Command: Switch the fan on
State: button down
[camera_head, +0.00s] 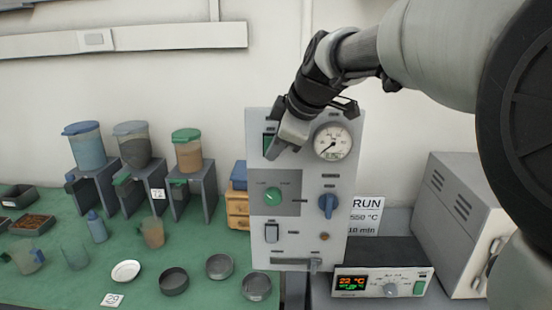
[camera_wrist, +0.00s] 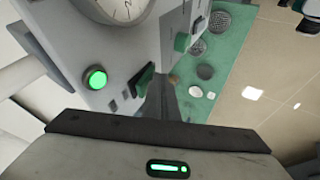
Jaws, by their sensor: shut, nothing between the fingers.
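A grey control panel (camera_head: 305,240) stands upright against the wall. A dark green rocker switch (camera_head: 267,142) sits at its upper left, partly behind my gripper (camera_head: 271,154). In the wrist view the green rocker (camera_wrist: 145,80) is tilted, right beside my shut, empty fingers (camera_wrist: 163,88); I cannot tell whether they touch. A round green lamp (camera_wrist: 96,78) glows near that rocker. A second, grey rocker (camera_head: 272,232) is at the panel's lower left. The small labels are unreadable, so I cannot tell which switch is the fan's.
The panel also has a gauge (camera_head: 332,143), a green knob (camera_head: 272,196) and a blue knob (camera_head: 328,206). A lit controller (camera_head: 382,283) and grey furnace (camera_head: 462,225) are at right. Hoppers (camera_head: 85,147), dishes (camera_head: 126,271) and sieves (camera_head: 174,281) occupy the green bench at left.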

jog(key=shift+r, duration=0.2)
jog(key=shift+r+p, duration=0.45)
jog(key=shift+r, duration=0.35)
jog(key=shift+s, duration=0.1)
